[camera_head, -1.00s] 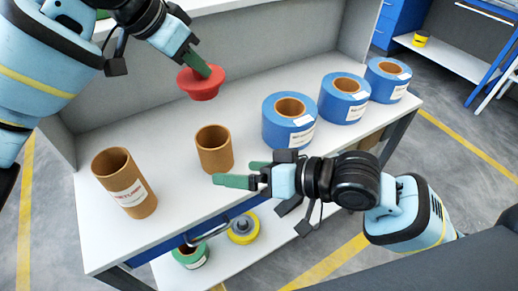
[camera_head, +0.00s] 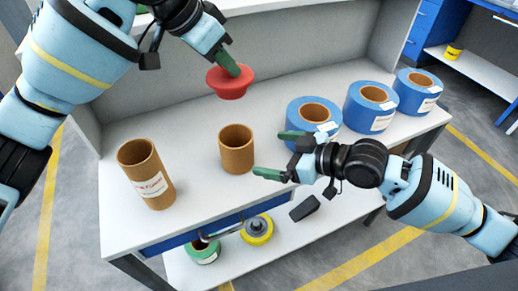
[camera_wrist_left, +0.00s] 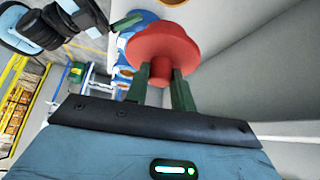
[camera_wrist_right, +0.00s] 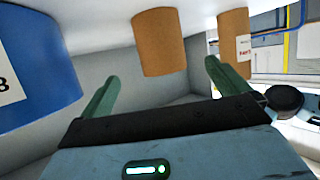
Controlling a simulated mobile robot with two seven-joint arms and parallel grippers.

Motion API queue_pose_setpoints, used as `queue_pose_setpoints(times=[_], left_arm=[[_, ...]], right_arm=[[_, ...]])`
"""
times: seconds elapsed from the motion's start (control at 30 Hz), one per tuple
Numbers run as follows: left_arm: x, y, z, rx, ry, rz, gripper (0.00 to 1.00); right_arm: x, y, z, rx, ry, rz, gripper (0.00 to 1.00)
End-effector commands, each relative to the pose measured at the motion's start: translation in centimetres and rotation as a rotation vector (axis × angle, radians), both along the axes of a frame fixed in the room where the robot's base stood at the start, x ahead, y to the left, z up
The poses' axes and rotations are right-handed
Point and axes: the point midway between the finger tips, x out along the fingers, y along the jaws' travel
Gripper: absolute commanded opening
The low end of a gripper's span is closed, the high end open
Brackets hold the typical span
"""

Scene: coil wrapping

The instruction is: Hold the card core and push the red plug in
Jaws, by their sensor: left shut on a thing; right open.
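My left gripper (camera_head: 232,65) is shut on the red plug (camera_head: 229,84) and holds it above the back of the table. The plug also shows between the fingers in the left wrist view (camera_wrist_left: 162,52). The card core (camera_head: 237,150), a short brown tube with an open top, stands upright on the table, below the plug. It also shows in the right wrist view (camera_wrist_right: 160,42). My right gripper (camera_head: 275,154) is open and empty. Its green fingers are to the right of the core, pointing toward it, apart from it.
A taller brown tube (camera_head: 146,175) with a label stands to the left of the core. Several blue rolls (camera_head: 373,108) stand to the right. A back panel (camera_head: 290,40) closes the rear. A yellow reel (camera_head: 257,230) and a green one (camera_head: 204,252) lie on the lower shelf.

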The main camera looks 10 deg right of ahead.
Motion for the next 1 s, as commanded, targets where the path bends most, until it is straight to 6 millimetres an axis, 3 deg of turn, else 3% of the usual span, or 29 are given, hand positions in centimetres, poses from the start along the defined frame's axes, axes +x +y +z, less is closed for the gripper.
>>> queue_pose_setpoints(times=[0.6, 1.0], left_arm=[[0.0, 0.0, 0.0, -0.001, -0.001, 0.000, 0.01], [0.0, 0.0, 0.0, -0.001, -0.001, 0.000, 0.01]], right_arm=[[5.1, 7.2, -3.6, 0.003, 0.002, 0.000, 1.00], [6.0, 8.4, -4.3, 0.000, 0.002, 0.001, 1.00]])
